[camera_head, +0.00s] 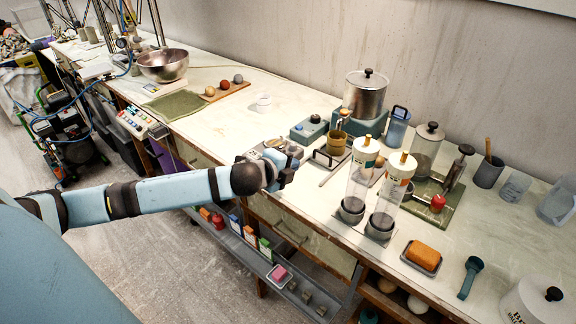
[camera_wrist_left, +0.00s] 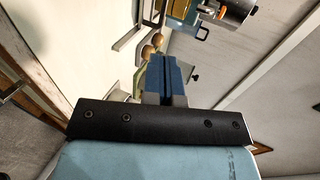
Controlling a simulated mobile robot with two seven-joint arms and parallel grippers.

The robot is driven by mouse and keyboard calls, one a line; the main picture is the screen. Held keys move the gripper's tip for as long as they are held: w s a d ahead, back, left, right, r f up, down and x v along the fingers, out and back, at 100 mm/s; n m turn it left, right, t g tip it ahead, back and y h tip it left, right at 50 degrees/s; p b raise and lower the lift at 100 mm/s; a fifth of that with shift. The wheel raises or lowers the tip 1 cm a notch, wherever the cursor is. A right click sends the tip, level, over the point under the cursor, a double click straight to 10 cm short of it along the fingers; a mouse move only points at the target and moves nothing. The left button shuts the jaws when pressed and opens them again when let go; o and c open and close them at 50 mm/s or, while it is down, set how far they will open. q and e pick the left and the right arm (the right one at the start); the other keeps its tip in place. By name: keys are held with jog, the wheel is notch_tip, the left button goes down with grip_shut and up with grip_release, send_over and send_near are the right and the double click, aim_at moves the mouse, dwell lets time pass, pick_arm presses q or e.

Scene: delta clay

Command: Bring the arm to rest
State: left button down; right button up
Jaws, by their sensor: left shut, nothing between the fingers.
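My left arm (camera_head: 160,194) comes in from the left and reaches over the front edge of the workbench (camera_head: 215,125). My left gripper (camera_head: 290,170) is at its end, near the bench's front edge, left of the two clear cylinders. Its blue fingers also show in the left wrist view (camera_wrist_left: 165,75), where they are together with nothing held. My right gripper is in neither view.
Two clear cylinders with white tops (camera_head: 360,170) stand right of my gripper. A metal canister (camera_head: 365,93) and an olive-brown cup (camera_head: 329,149) stand behind. An orange block (camera_head: 423,256) lies in a dish. A lower shelf (camera_head: 262,268) holds small boxes. The bench middle is mostly clear.

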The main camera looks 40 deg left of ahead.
pick_arm(q)
jog(key=shift+s+d, duration=0.3)
jog(key=shift+s, duration=0.45)
jog(key=s+d+f+n+g+p, duration=0.1)
jog(key=s+d+f+n+p, duration=0.3)
jog(key=s, duration=0.4)
jog(key=s+d+f+n+g+h+p, duration=0.1)
jog(key=s+d+f+n+p, duration=0.2)
jog(key=s+d+n, duration=0.3)
jog(key=s+d+f+n+h+p, duration=0.1)
jog(key=s+d+f+n+p, duration=0.3)
jog(key=s, duration=0.6)
jog(key=d+n, duration=0.2)
jog(key=shift+d+f+g+p, duration=0.3)
jog(key=shift+f+g, duration=0.1)
jog(key=shift+w, duration=0.1)
